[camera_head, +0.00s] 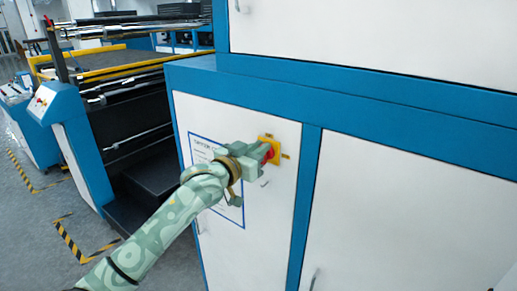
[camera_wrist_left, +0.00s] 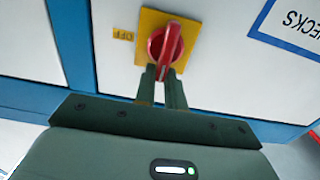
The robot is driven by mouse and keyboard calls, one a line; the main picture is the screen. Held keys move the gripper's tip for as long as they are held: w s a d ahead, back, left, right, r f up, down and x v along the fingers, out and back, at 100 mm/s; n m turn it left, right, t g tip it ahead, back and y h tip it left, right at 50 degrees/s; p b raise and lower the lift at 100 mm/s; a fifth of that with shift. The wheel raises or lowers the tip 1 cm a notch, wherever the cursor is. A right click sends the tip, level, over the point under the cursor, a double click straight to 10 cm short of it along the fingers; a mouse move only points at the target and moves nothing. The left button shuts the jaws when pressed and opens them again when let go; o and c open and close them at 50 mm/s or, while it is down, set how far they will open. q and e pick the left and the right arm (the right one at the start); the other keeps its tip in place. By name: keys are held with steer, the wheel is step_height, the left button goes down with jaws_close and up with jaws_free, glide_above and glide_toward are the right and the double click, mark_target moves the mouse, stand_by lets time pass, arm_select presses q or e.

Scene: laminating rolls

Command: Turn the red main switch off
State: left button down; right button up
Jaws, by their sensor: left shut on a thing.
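The red main switch (camera_head: 271,154) is a rotary knob on a yellow square plate (camera_head: 264,139), mounted on a white cabinet door. It also shows in the left wrist view (camera_wrist_left: 172,42), with its handle bar running roughly up and down in that picture. A small yellow OFF label (camera_wrist_left: 123,35) lies to the left of the plate there. My left gripper (camera_head: 267,153) reaches the switch, and its two fingers (camera_wrist_left: 163,75) are shut on the lower end of the red handle. The fingers hide part of the knob in the head view. My right gripper is not in view.
A blue-bordered notice sheet (camera_head: 238,212) is on the same door, partly behind my left gripper. The blue-framed cabinet (camera_head: 306,170) continues to the right. A roller machine (camera_head: 120,125) stands at the left, with yellow-black floor marking (camera_head: 68,240) in front.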

arm_select(q)
steer(key=m+p, duration=0.1)
steer(key=m, duration=0.2)
steer(key=d+m+p, duration=0.1)
steer(key=m, duration=0.1)
steer(key=s+m+p, duration=0.1)
steer(key=m+p, duration=0.1)
steer(key=m, duration=0.1)
steer(key=shift+s+d+f+m, duration=0.1)
steer(key=shift+d+f+m, duration=0.2)
steer(key=shift+f, duration=0.05)
steer(key=m, duration=0.3)
steer(key=f+m, duration=0.1)
steer(key=shift+s+d+m+p, duration=0.15)
steer(key=shift+d+m+p, duration=0.1)
steer(key=shift+m+p, duration=0.05)
steer(key=m, duration=0.2)
steer(key=f+m, duration=0.1)
steer(key=m, duration=0.1)
steer(key=shift+s+d+f, duration=0.1)
steer(key=shift+m, duration=0.3)
steer(key=shift+f, duration=0.1)
steer(key=c, duration=1.5)
jaws_free()
